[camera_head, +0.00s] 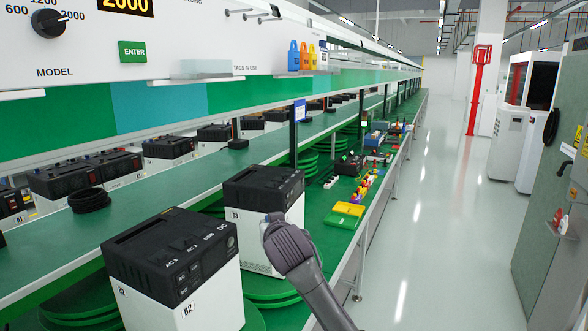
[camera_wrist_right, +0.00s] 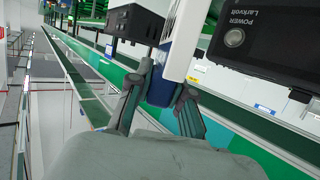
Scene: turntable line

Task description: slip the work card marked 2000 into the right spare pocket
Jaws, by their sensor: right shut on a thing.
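My right gripper (camera_wrist_right: 160,100) is shut on a blue and white piece (camera_wrist_right: 178,45) in the right wrist view. The piece stands between the two fingers; its blue end is down between them and its white part reaches up past the picture's top edge. I cannot read a number on it, so I cannot tell whether it is the 2000 card. In the head view my right arm rises from the bottom, in front of the boxes; its fingers are hidden there. A clear holder (camera_head: 205,68) sits on the panel's lower edge. I cannot tell which pocket is the right spare one. My left gripper is out of view.
Black-and-white power units B2 (camera_head: 180,255) and B3 (camera_head: 263,190) stand close to my right arm. The panel has a yellow "2000" display (camera_head: 126,5), a dial (camera_head: 48,22) and coloured tags (camera_head: 303,57). The aisle floor (camera_head: 440,230) at right is clear.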

